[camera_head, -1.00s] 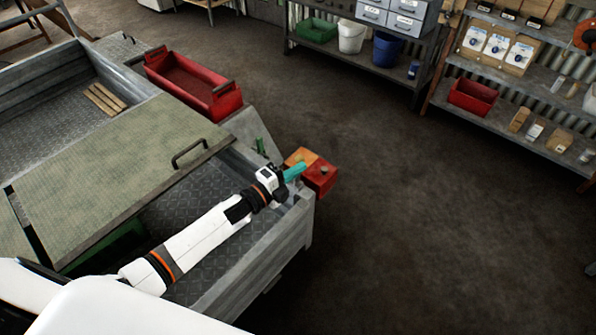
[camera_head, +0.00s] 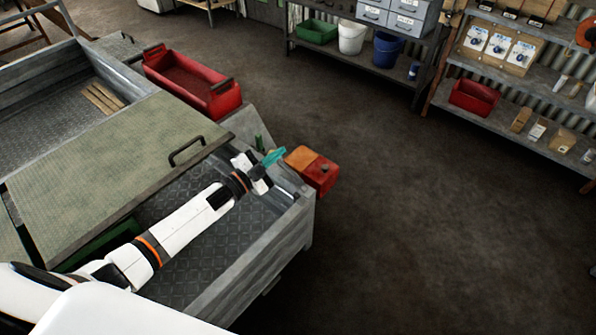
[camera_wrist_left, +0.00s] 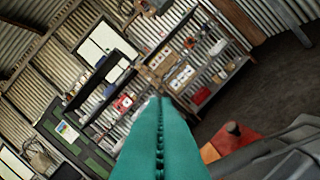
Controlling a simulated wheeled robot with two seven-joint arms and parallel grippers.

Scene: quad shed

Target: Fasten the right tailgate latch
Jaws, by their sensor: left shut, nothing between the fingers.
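My left gripper (camera_head: 274,157) shows teal fingers at the far right corner of the grey metal trailer bed, above the bed wall near the tail light. In the left wrist view its teal fingers (camera_wrist_left: 157,125) are pressed together with nothing between them. The tailgate (camera_head: 262,262) stands upright along the bed's near right side. The right tailgate latch cannot be made out; a small green piece (camera_head: 259,143) stands by the corner, left of the fingers. The orange and red tail light (camera_head: 312,170) sits just right of the fingers. My right gripper is not in view.
A green-grey checkered lid (camera_head: 110,170) with a black handle (camera_head: 187,152) covers part of the bed. A red crate (camera_head: 193,83) sits on the far side. Shelves (camera_head: 520,75) stand at the back. The floor (camera_head: 430,220) to the right is clear.

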